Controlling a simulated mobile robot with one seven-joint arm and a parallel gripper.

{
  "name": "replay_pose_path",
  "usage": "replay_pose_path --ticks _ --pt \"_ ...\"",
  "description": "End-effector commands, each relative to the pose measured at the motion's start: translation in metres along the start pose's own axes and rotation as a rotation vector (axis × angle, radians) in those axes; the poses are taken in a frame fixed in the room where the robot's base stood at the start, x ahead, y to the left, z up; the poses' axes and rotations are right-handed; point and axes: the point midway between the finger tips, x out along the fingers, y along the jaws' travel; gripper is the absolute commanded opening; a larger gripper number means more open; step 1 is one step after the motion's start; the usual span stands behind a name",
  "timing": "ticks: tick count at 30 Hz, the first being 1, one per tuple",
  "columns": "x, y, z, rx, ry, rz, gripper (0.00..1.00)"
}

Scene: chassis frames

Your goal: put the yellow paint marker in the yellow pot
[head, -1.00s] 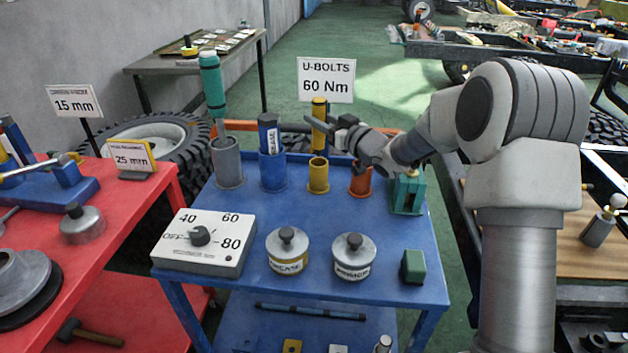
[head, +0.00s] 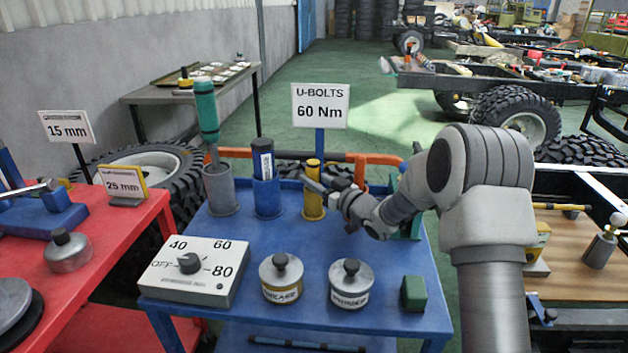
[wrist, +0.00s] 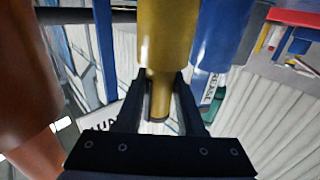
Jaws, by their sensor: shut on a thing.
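The yellow paint marker (head: 314,170) stands upright with its lower end inside the mouth of the yellow pot (head: 313,208). In the wrist view, which is turned over, the marker (wrist: 159,95) runs into the wider yellow pot (wrist: 167,35). My gripper (head: 312,184) is just above the pot's rim, coming from the right. In the wrist view my gripper (wrist: 160,80) has its dark fingers on both sides of the marker, shut on it. The marker's lower tip is hidden in the pot.
A blue pot (head: 266,200) holding a blue marker stands close left. A grey pot (head: 220,192) with a green-handled tool is farther left. An orange pot (wrist: 25,85) is close by on the other side. Two lidded tins (head: 282,283) and a dial box (head: 194,270) stand in front.

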Motion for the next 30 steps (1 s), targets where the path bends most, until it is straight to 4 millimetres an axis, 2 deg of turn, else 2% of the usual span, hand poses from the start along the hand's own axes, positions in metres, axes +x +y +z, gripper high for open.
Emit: replay_pose_path --ticks 2,3,7,8,20,25,30 --pt "0.0 0.0 0.004 0.0 0.0 0.0 0.0" --pt "0.0 0.0 0.004 0.0 0.0 0.0 0.41" --pt "0.0 0.0 0.003 0.0 -0.001 0.0 0.65" --pt "0.0 0.0 0.003 0.0 -0.001 0.0 0.68" --pt "-0.001 0.0 -0.003 0.0 -0.001 0.001 0.68" --pt "-0.03 0.001 -0.003 0.002 -0.001 0.003 0.68" --pt "-0.068 0.001 -0.003 0.002 -0.002 0.003 0.68"
